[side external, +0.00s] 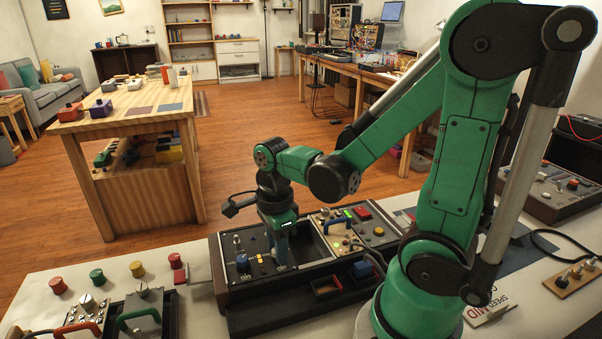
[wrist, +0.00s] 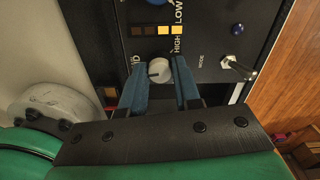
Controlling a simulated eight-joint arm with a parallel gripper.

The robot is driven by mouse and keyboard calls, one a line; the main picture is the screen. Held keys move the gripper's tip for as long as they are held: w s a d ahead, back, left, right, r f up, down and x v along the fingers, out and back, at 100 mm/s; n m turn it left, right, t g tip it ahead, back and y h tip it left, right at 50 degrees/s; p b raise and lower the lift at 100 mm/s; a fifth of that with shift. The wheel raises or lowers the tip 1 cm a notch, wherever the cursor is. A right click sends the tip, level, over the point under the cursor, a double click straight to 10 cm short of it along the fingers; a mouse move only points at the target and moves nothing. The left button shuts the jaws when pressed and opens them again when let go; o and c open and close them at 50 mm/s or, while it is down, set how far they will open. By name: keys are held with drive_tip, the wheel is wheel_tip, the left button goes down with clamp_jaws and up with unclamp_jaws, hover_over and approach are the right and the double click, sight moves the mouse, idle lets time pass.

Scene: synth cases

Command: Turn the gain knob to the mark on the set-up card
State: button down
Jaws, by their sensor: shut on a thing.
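My gripper (side external: 279,262) points down at the left part of the console (side external: 219,262) on the bench. In the wrist view its two blue fingers (wrist: 160,84) are shut on a pale grey knob (wrist: 158,68), one on each side. A short dark mark shows on the knob's face; its exact aim is hard to read. The lettering HIGH is beside the knob, and lettering ending in ID is partly covered by a finger. No gain label is readable. A white card (side external: 492,310) lies by my base; SPEED and MID are readable, the rest is hidden or cut.
Near the held knob are a strip of amber lights (wrist: 157,31), a blue button (wrist: 237,29) and a metal MODE toggle (wrist: 239,68). A blue knob (side external: 242,262) stands to its left. Other control boxes (side external: 145,310) and coloured buttons (side external: 97,276) are at the lower left.

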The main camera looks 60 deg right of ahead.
drive_tip(key=shift+m, duration=0.7)
drive_tip(key=c, duration=0.6)
unclamp_jaws()
drive_tip(key=shift+r, duration=2.8)
